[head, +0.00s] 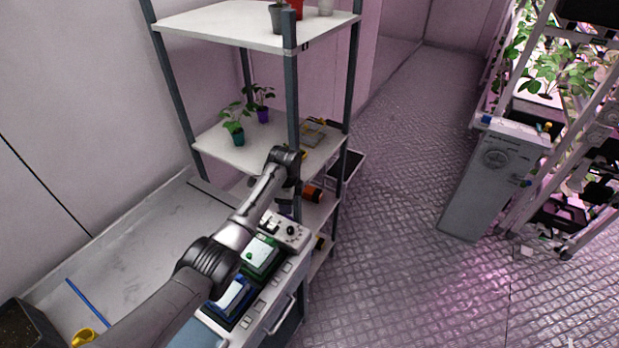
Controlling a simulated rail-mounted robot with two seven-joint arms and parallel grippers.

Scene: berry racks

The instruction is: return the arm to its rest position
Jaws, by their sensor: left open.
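My left arm reaches in from the bottom left across the bench. My left gripper (289,190) is at its far end, in front of the corner post of the shelf rack (292,90). The gripper is small and dark here, and its fingertips are hard to make out. It is open, and I see nothing held in it. My right gripper is not in view.
The rack's middle shelf holds a plant in a green pot (235,134) and one in a purple pot (262,115). The bench (130,250) carries devices with a green (262,255) and a blue casing (232,296). The floor (400,230) to the right is open.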

